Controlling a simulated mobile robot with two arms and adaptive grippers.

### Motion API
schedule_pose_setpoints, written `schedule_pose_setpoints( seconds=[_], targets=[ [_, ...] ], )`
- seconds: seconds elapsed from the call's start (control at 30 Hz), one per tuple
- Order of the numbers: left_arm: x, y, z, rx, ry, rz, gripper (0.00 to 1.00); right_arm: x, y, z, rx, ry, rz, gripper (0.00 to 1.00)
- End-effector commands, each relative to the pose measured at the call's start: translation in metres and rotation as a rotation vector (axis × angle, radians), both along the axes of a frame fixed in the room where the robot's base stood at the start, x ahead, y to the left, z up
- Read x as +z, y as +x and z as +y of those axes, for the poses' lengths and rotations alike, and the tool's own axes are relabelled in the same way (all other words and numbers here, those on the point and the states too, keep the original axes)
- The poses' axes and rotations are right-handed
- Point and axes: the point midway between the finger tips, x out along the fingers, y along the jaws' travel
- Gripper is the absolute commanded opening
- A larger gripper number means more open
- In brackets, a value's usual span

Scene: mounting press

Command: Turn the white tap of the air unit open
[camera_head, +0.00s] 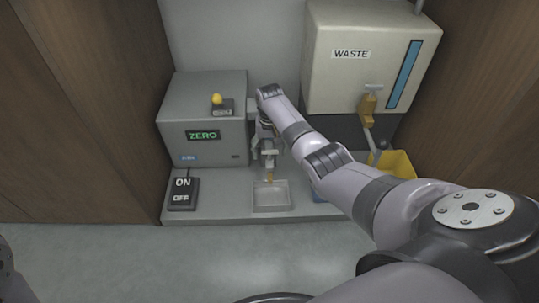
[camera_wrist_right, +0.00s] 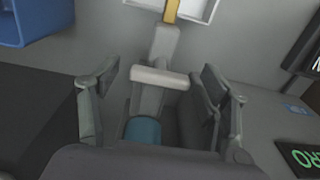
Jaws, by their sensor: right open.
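The white tap shows in the wrist view as a pale crossbar handle (camera_wrist_right: 160,78) on a grey body. A yellow-brown spout (camera_wrist_right: 171,10) extends beyond it. My right gripper (camera_wrist_right: 158,92) is open, with one finger on each side of the tap; the handle lies between them, and I cannot tell whether they touch it. In the head view my right gripper (camera_head: 267,140) is at the tap, beside the grey box (camera_head: 205,115), and partly hides it. The spout tip (camera_head: 269,177) points down over a clear tray (camera_head: 271,207). My left gripper is out of view.
A blue container (camera_wrist_right: 35,22) is near the gripper. An ON/OFF switch (camera_head: 182,193) stands front left. Wooden walls close both sides.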

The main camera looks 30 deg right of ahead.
Motion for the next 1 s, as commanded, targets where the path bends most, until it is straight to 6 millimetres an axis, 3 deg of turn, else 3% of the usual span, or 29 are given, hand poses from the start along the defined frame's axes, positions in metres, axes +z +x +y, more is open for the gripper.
schedule_pose_setpoints(
  seconds=[0.4,1.0],
  targets=[
    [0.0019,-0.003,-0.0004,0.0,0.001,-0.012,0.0,-0.0044,0.0003,0.0003,0.0,0.0,-0.001,0.69],
    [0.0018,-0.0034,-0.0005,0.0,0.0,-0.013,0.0,-0.0045,0.0002,0.0002,0.0,0.0,0.0,0.29]
  ],
)
